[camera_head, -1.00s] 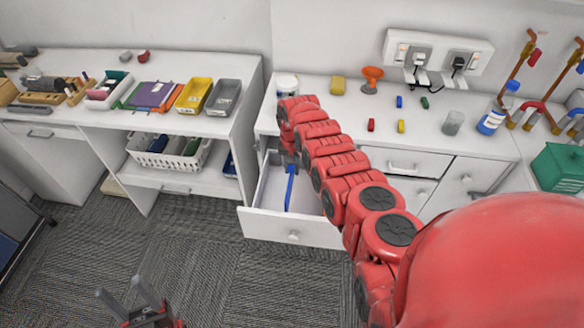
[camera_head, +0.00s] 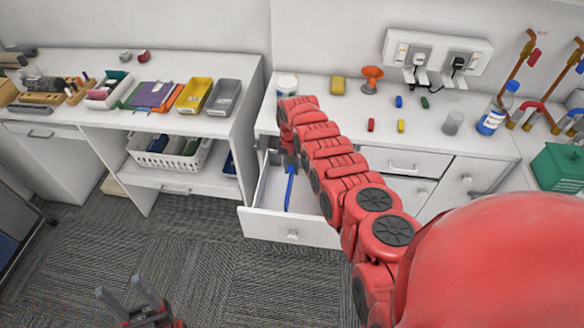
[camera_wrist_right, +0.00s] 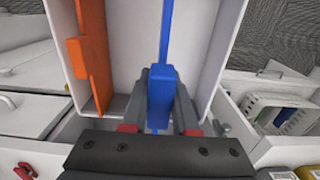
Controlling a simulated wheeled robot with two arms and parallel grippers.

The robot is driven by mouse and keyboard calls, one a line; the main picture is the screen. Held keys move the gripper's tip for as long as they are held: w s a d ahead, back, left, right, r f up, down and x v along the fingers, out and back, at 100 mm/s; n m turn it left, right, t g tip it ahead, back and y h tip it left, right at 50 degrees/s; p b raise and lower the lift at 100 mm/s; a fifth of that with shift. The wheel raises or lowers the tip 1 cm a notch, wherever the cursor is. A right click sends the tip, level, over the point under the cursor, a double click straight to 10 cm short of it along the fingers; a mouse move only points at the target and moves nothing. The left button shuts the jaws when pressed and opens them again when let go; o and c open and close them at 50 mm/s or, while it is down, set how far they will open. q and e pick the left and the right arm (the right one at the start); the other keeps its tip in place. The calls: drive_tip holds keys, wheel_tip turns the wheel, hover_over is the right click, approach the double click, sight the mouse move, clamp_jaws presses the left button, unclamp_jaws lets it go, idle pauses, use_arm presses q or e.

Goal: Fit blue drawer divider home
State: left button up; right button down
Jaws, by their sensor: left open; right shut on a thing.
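The blue drawer divider (camera_head: 289,187) is inside the open white drawer (camera_head: 293,233), running from back to front. My right gripper (camera_head: 290,160) is over the back of the drawer and is shut on the divider. In the right wrist view the right gripper (camera_wrist_right: 160,112) has its fingers on both sides of the blue divider's near end (camera_wrist_right: 161,82). An orange piece (camera_wrist_right: 92,65) stands along the drawer's left side there. Whether the divider touches the drawer floor is hidden. My left gripper (camera_head: 133,296) is open and empty, low over the carpet.
A shelf unit at left holds bins and a white basket (camera_head: 172,155). The carpet before the drawer is clear.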

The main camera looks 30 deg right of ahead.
drive_tip(key=shift+f+b, duration=4.2)
drive_tip(key=shift+f, duration=0.15)
drive_tip(key=c, duration=0.6)
unclamp_jaws()
drive_tip(key=shift+r, duration=0.1)
drive_tip(key=shift+r+p, duration=0.55)
drive_tip(key=shift+r, duration=0.3)
wheel_tip(320, 180, up, 8)
drive_tip(key=shift+w+r+b, duration=0.1)
drive_tip(key=shift+r+b, duration=0.15)
drive_tip(key=shift+b, duration=0.85)
wheel_tip(320, 180, up, 5)
drive_tip(key=p, duration=0.3)
drive_tip(key=shift+d, duration=0.1)
drive_tip(key=shift+r+p, duration=0.7)
drive_tip(key=shift+r, duration=0.45)
